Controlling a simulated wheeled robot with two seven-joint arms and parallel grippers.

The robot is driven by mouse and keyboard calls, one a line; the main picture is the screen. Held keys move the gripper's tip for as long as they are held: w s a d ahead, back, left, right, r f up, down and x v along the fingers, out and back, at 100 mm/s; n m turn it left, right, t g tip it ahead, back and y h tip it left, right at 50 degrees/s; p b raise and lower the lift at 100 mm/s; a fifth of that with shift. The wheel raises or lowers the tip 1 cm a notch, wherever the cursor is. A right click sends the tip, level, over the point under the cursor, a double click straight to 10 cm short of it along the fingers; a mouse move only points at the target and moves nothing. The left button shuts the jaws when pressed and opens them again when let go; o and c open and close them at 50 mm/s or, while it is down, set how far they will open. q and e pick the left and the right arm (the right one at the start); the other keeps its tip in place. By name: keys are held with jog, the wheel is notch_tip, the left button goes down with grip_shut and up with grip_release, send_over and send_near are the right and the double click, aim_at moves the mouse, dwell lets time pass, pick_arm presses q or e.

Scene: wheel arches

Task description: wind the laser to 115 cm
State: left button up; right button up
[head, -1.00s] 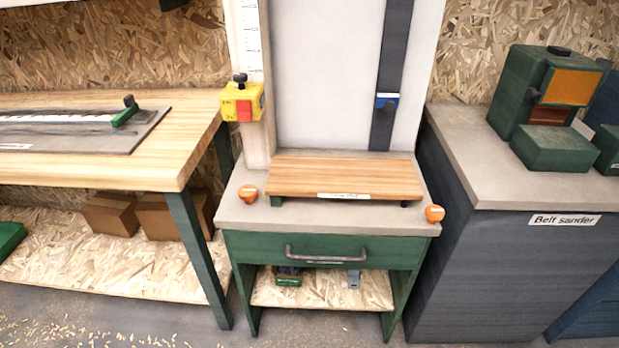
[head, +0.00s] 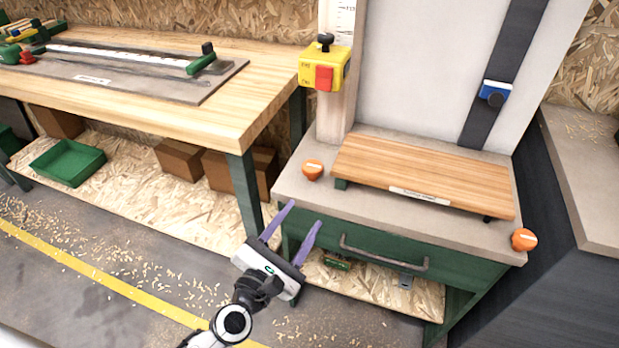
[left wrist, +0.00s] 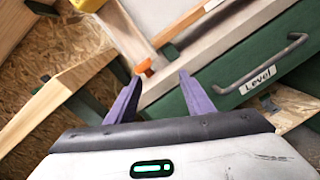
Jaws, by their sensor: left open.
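A yellow box (head: 325,70) with a red block and a black knob on top sits at the white post with a printed scale (head: 341,20). A small blue slider (head: 496,93) with a dark knob sits on the dark upright strip (head: 510,55). I cannot tell which part is the laser; the scale reading is too small. An orange knob (head: 313,170) is at the bench's left front, another (head: 524,240) at its right. My left gripper (head: 304,213) is open and empty, in front of the bench's left front corner; the left orange knob shows beyond its fingers in the left wrist view (left wrist: 144,66).
A wooden board (head: 425,175) lies on the grey bench top. Below is a green drawer with a handle (head: 383,253), labelled "Level" in the left wrist view. A wooden table (head: 240,110) stands left, a grey cabinet (head: 590,200) right. The floor at left is open.

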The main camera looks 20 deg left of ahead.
aim_at(308, 175)
pick_arm(q)
jog(key=w+n, duration=0.2)
jog(key=w, duration=0.2)
jog(key=w+a+n+y, duration=0.1)
jog(key=w+n, duration=0.1)
jog(key=w, duration=0.2)
jog(key=w+a+r+n, duration=0.1)
jog(key=w+n, duration=0.1)
jog(key=w, duration=0.3)
jog(key=shift+n+t+y, duration=0.3)
jog(key=shift+y, duration=0.1)
jog(key=shift+s, duration=0.1)
jog(key=c, duration=0.8)
jog(key=shift+a+b, duration=0.1)
jog(key=shift+b, duration=0.2)
